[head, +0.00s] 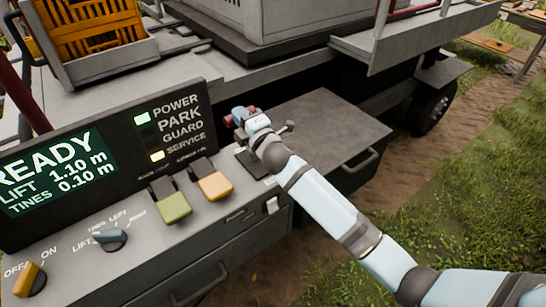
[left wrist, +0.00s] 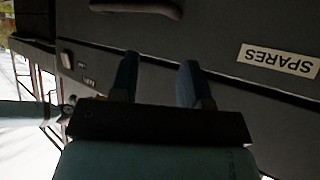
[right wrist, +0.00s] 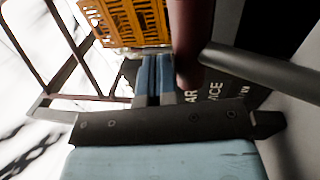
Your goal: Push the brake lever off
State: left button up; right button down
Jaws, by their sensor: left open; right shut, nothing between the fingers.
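The brake lever's dark red grip (head: 228,121) shows at the right end of the control console, mostly behind my right gripper (head: 240,114). In the right wrist view, the red grip (right wrist: 190,45) stands right beside the closed fingers of my right gripper (right wrist: 157,65), and a grey shaft (right wrist: 262,74) runs off to the right. I cannot tell whether the fingers touch the grip. The right gripper is shut and empty. My left gripper (left wrist: 159,75) is open and empty before a dark panel; it is outside the head view.
The console carries a READY display (head: 55,170), a green switch (head: 173,207), an orange switch (head: 215,186) and a grey selector knob (head: 110,239). A flat dark box top (head: 320,125) lies right of the lever. A SPARES label (left wrist: 278,60) marks the panel near my left gripper.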

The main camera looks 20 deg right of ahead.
jog(key=shift+w+a, duration=0.1)
jog(key=shift+w, duration=0.1)
dwell(0.4)
jog(key=shift+s+f, duration=0.1)
jog(key=b+v, duration=0.2)
jog(key=v, duration=1.1)
jog(key=shift+s, duration=0.3)
jog(key=shift+f, duration=0.1)
